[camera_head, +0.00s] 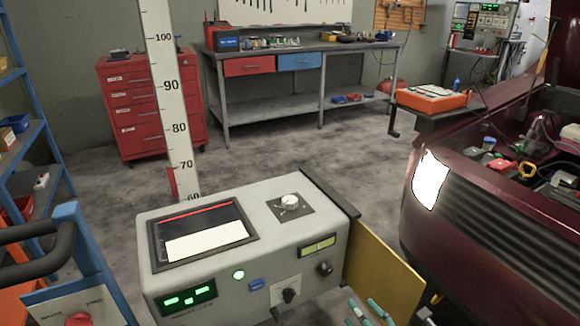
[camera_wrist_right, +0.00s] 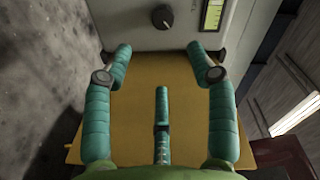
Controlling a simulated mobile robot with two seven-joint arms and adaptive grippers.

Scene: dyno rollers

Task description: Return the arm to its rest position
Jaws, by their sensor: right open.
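My right gripper (camera_head: 368,310) shows at the bottom edge of the head view, with teal fingers in front of a yellow panel (camera_head: 382,270) on the right side of a grey console (camera_head: 325,270). In the right wrist view the gripper (camera_wrist_right: 160,62) is open, its teal fingers spread apart with nothing between them. The yellow panel (camera_wrist_right: 140,130) lies behind the fingers, and the console's front with a black knob (camera_wrist_right: 162,17) is beyond. In the head view most of my right arm is out of the picture. My left gripper is not in view.
A dark red car (camera_head: 480,260) with an open engine bay stands close on the right. A blue shelf (camera_head: 30,130) and a black handle (camera_head: 45,262) are on the left. A workbench (camera_head: 290,50) and red drawer cabinet (camera_head: 140,110) stand behind. Floor between is clear.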

